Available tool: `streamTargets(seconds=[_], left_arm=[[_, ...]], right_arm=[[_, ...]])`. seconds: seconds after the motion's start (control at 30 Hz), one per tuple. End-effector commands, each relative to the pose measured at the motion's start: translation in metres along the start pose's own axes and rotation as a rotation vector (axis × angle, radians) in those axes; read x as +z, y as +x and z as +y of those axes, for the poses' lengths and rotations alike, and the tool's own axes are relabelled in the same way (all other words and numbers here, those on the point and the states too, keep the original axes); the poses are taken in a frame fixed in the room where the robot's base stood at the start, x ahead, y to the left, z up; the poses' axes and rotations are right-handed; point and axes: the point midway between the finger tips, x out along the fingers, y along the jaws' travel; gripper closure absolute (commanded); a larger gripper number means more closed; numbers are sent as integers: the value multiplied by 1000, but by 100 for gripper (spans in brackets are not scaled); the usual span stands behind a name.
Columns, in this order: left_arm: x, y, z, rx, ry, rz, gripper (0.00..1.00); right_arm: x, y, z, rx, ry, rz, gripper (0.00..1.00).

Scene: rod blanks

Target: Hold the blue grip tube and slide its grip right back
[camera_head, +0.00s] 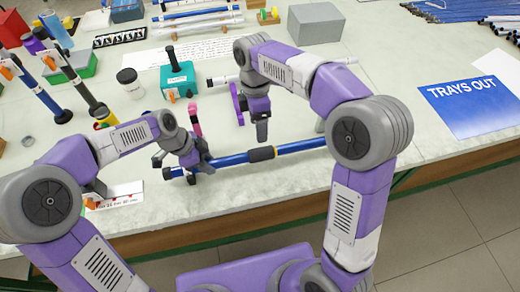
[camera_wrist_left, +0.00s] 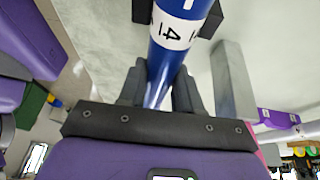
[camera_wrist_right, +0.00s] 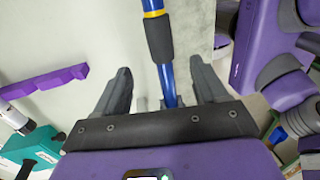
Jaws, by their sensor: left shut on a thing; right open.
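The blue grip tube (camera_head: 300,147) lies nearly level above the front part of the table, with a dark grip (camera_head: 262,153) around its middle. My left gripper (camera_head: 190,170) is shut on the tube near its left end. In the left wrist view the tube (camera_wrist_left: 187,7) runs up between the fingers and bears a white label (camera_wrist_left: 172,30). My right gripper (camera_head: 262,132) is open just above the tube by the grip. In the right wrist view the tube (camera_wrist_right: 167,80) passes between its spread fingers, and the grip (camera_wrist_right: 158,38) lies beyond the fingertips, beside a yellow ring (camera_wrist_right: 153,13).
A teal box (camera_head: 180,82), a white jar (camera_head: 130,82) and a grey block (camera_head: 316,22) stand behind. A blue "TRAYS OUT" sheet (camera_head: 470,105) lies at the right. Upright tools crowd the left. The table's front edge is close to the tube.

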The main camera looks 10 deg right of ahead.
Motion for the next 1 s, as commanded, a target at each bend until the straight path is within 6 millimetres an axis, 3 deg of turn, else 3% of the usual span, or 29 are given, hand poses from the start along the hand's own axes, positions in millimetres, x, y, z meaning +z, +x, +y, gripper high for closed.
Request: streamTargets(seconds=[0.3,0.5,0.7,0.97,1.0], left_arm=[[0,0,0,0,0,0,99],[0,0,0,0,0,0,99],[0,0,0,0,0,0,99],[0,0,0,0,0,0,99],[0,0,0,0,0,0,99]], right_arm=[[0,64,-1,-4,3,-1,29],[0,94,0,-2,3,-1,29],[0,106,0,0,4,0,29],[0,106,0,1,4,0,29],[0,106,0,1,4,0,35]])
